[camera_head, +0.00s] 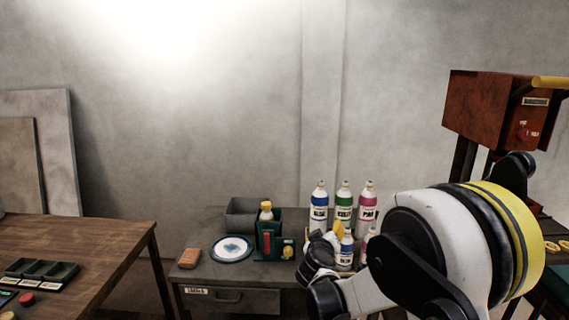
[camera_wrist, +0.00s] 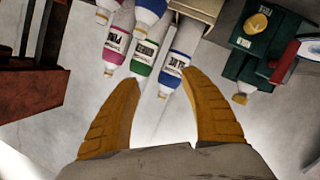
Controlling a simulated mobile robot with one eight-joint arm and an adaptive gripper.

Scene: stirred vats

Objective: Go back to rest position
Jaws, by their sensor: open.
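My gripper (camera_head: 338,230) is at the cabinet's right side, in front of the bottles and partly hidden by its own wrist. In the wrist view its two yellow fingers (camera_wrist: 160,78) are spread, with nothing held between them. A blue-labelled bottle (camera_head: 319,207), a green-labelled bottle (camera_head: 343,208) and a pink-labelled bottle (camera_head: 367,207) stand upright at the back. The wrist view shows the blue one (camera_wrist: 176,66), green one (camera_wrist: 145,56) and pink one (camera_wrist: 118,48) beyond the fingertips. A front blue-labelled bottle (camera_head: 346,252) stands close by; another beside it is mostly hidden by my arm.
On the cabinet (camera_head: 232,275) are a plate (camera_head: 232,248), a brown block (camera_head: 189,258), a grey bin (camera_head: 241,214) and a green caddy (camera_head: 270,241). A wooden table (camera_head: 95,240) is left. A rusty machine (camera_head: 487,105) stands right. The wall space above the bottles is clear.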

